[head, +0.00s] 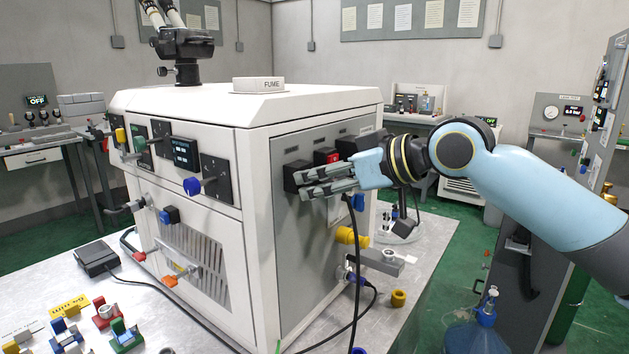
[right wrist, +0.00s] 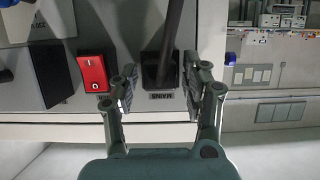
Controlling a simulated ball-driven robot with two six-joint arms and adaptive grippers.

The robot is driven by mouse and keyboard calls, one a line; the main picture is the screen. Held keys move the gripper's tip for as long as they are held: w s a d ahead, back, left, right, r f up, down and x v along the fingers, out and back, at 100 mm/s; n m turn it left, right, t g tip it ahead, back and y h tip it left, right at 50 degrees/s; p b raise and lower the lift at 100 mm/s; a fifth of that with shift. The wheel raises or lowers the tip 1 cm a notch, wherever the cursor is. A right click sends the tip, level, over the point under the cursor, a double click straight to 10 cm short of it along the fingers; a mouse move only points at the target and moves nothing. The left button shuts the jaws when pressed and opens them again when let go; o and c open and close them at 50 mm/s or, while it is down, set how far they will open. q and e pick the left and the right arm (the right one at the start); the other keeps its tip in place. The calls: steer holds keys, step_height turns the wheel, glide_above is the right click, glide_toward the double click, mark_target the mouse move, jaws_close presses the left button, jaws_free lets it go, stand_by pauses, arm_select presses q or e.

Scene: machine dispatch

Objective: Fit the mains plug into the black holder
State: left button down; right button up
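The black holder (head: 294,175) is a box on the machine's grey side panel; in the right wrist view the black holder (right wrist: 149,68) has an upside-down MAINS label beside it. A thick black cable (head: 352,270) hangs below my right gripper (head: 302,180); in the right wrist view this cable (right wrist: 173,30) runs to the holder. The mains plug at the cable's end is not clearly distinguishable from the black holder. My right gripper (right wrist: 158,82) points at the panel with its fingers apart on either side of the holder, a gap showing at the left finger. My left gripper is out of view.
A red switch (right wrist: 91,72) sits beside the holder, close to a finger, with another black box (right wrist: 52,72) beyond it. A yellow fitting (head: 346,236) and a grey bracket (head: 378,262) are lower down. Coloured connectors (head: 105,312) lie on the bench at front left.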

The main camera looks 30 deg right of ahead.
jaws_close()
steer(key=shift+s+d+p, duration=0.15)
steer(key=shift+s+p, duration=0.2)
steer(key=shift+p, duration=0.05)
steer(key=shift+s+d+p, duration=0.3)
steer(key=shift+s+p, duration=0.35)
steer(key=shift+s, duration=0.1)
steer(key=shift+s+d+p, duration=0.35)
steer(key=shift+s+p, duration=0.25)
steer(key=shift+s, duration=0.15)
steer(key=shift+s+d+p, duration=0.3)
steer(key=shift+s+p, duration=0.35)
steer(key=shift+s, duration=0.1)
